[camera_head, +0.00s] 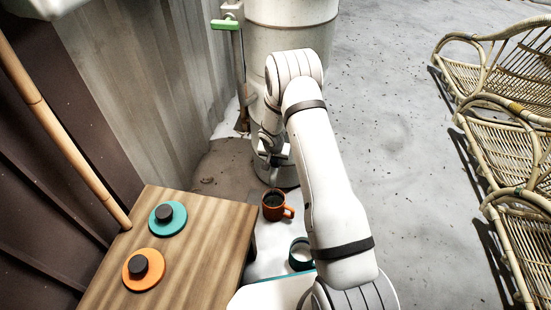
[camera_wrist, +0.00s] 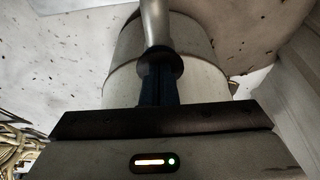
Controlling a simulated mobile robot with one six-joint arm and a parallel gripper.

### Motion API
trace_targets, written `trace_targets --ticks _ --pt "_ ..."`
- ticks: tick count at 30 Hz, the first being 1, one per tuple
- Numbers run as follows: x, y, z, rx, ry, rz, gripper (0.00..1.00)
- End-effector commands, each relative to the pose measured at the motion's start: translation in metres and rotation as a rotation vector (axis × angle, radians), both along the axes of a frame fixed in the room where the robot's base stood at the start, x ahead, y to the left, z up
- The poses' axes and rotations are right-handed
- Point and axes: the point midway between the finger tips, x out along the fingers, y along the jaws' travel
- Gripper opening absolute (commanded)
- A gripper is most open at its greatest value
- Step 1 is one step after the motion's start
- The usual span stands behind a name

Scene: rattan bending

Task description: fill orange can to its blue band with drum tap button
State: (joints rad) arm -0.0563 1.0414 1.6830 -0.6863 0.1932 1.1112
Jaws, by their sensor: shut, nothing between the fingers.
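The orange can (camera_head: 275,206), with a handle on its right, stands upright on the floor just in front of the drum. Its inside looks dark; I cannot make out a blue band or a level. The large cream drum (camera_head: 291,25) stands at the back, partly behind my arm; it also fills the middle of the wrist view (camera_wrist: 115,85). My gripper (camera_wrist: 158,78) is shut, its dark fingers side by side, pointing toward the drum. A grey metal pipe-like part (camera_wrist: 155,25) with a dark collar lies right at the fingertips; I cannot tell whether they touch.
A wooden table (camera_head: 205,240) at the lower left carries a teal disc (camera_head: 167,218) and an orange disc (camera_head: 142,270), each with a black knob. A green handle (camera_head: 225,25) is left of the drum. Rattan chairs (camera_head: 505,150) line the right. The floor between is clear.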

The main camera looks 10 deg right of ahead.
Motion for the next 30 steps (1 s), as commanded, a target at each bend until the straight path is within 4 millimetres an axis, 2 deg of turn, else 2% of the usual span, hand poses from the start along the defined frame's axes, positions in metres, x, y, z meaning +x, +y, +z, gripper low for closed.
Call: trace_targets --ticks 2,7,12,18,24,30 --pt "-0.005 -0.001 0.007 -0.001 0.010 -0.004 0.00" --pt "-0.003 0.000 0.049 -0.001 -0.004 -0.002 0.00" --pt "-0.014 0.005 0.089 -0.001 -0.005 -0.001 0.00" --pt "-0.024 0.010 0.123 -0.001 -0.006 0.000 0.00" --pt "-0.028 0.011 0.136 -0.002 -0.006 0.001 0.00" --pt "-0.028 0.011 0.137 -0.002 -0.006 0.001 0.00"
